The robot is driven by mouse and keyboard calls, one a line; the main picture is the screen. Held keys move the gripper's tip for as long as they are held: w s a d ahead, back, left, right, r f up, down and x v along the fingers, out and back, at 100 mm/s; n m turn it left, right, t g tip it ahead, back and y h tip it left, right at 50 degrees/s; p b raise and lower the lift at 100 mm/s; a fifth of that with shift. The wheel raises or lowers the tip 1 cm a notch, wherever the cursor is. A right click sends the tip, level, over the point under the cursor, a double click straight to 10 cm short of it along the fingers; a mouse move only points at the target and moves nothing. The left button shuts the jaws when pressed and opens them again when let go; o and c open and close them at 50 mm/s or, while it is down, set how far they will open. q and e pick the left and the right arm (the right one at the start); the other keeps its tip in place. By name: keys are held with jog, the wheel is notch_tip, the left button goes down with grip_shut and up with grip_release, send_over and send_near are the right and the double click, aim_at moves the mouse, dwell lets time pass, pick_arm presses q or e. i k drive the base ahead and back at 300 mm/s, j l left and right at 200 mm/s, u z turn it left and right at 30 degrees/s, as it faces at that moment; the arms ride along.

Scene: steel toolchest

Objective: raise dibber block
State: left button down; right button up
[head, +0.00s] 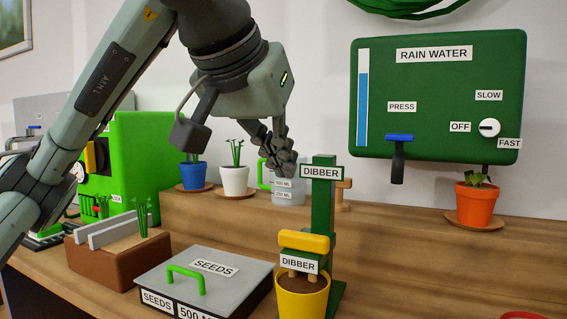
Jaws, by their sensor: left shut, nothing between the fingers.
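The dibber stand is a green upright post (323,228) with a "DIBBER" sign (321,172) at its top. The dibber block (304,241), with a yellow top bar and a lower "DIBBER" label, sits low on the post. Its wooden pegs reach down to the soil of a yellow pot (301,297). A wooden side handle (343,194) sticks out to the right of the post near the top. My left gripper (288,168) is shut and empty, just left of the "DIBBER" sign and above the block. My right gripper is not in view.
A grey seeds box (236,262) with a green handle stands left of the yellow pot. The rain water panel (438,120) and an orange pot (476,206) are at right.

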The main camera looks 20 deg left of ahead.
aim_at(307, 250)
jog(key=k, duration=1)
